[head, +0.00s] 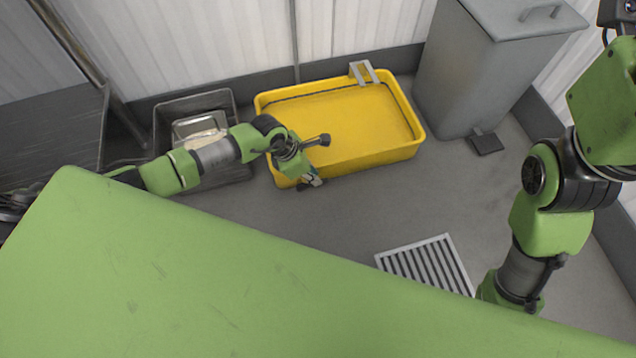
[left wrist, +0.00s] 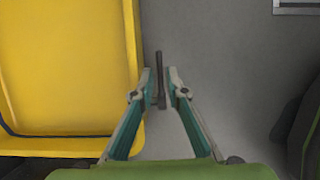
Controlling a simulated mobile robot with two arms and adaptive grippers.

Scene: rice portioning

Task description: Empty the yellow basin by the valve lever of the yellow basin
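The yellow basin (head: 388,150) stands on the floor by the back wall in the head view. Its side and corner also fill the left of the left wrist view (left wrist: 133,60). I cannot tell how much liquid it holds. My left gripper (head: 312,180) is low at the basin's front side, near its front left corner. In the left wrist view the gripper's fingers (left wrist: 160,85) are close together, one on each side of the dark valve lever (left wrist: 159,62), just outside the basin wall. The lever is hidden or too small to make out in the head view. My right gripper is out of view.
A grey bin (head: 465,80) with a lid stands right of the basin. A dark tub (head: 162,125) with a metal tray is on the left. A floor grate (head: 428,262) lies in front. The floor between basin and grate is clear.

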